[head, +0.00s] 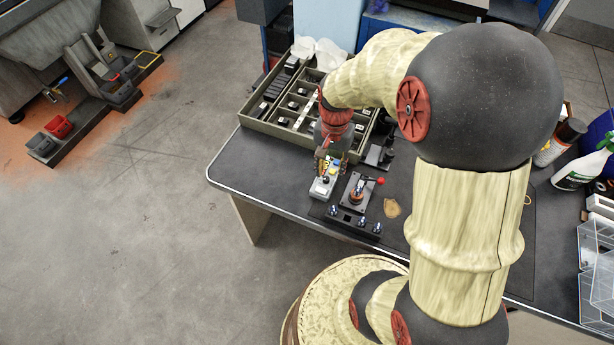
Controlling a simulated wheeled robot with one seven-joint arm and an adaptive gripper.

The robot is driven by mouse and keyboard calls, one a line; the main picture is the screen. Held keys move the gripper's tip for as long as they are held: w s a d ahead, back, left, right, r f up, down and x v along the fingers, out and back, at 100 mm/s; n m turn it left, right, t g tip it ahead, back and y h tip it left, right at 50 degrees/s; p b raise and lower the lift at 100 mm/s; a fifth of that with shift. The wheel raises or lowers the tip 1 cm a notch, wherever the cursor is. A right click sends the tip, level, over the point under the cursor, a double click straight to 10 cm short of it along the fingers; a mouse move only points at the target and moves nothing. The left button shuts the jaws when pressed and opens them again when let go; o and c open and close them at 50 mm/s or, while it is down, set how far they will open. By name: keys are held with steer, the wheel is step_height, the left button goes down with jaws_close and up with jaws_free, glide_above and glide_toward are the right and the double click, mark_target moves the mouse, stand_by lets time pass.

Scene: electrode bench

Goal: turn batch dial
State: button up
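A small light-grey control box (321,190) with coloured knobs or buttons stands near the front left of the dark bench. The batch dial is too small to pick out for certain among these controls. My gripper (329,160) is at the far end of the box, pointing down, over or close to its controls. The fingertips are small and partly merged with the box's top, so I cannot tell whether they touch it or whether they are open or shut.
A clamp fixture with a red-knobbed lever (357,192) stands just right of the box. A black bar with bolts (353,221) lies in front. A compartment tray (262,126) with dark parts is behind left. A spray bottle (585,165) and clear bins (597,270) are at right.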

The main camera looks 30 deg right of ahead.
mark_target(326, 178)
steer(key=shift+w+r+m, duration=0.5)
steer(key=shift+w+r, duration=0.05)
steer(key=shift+w, duration=0.25)
steer(key=shift+m+t, duration=0.3)
steer(key=shift+m, duration=0.2)
step_height(326, 178, down, 8)
steer(key=b, duration=0.3)
steer(key=shift+r, duration=0.15)
steer(key=c, duration=0.3)
jaws_close()
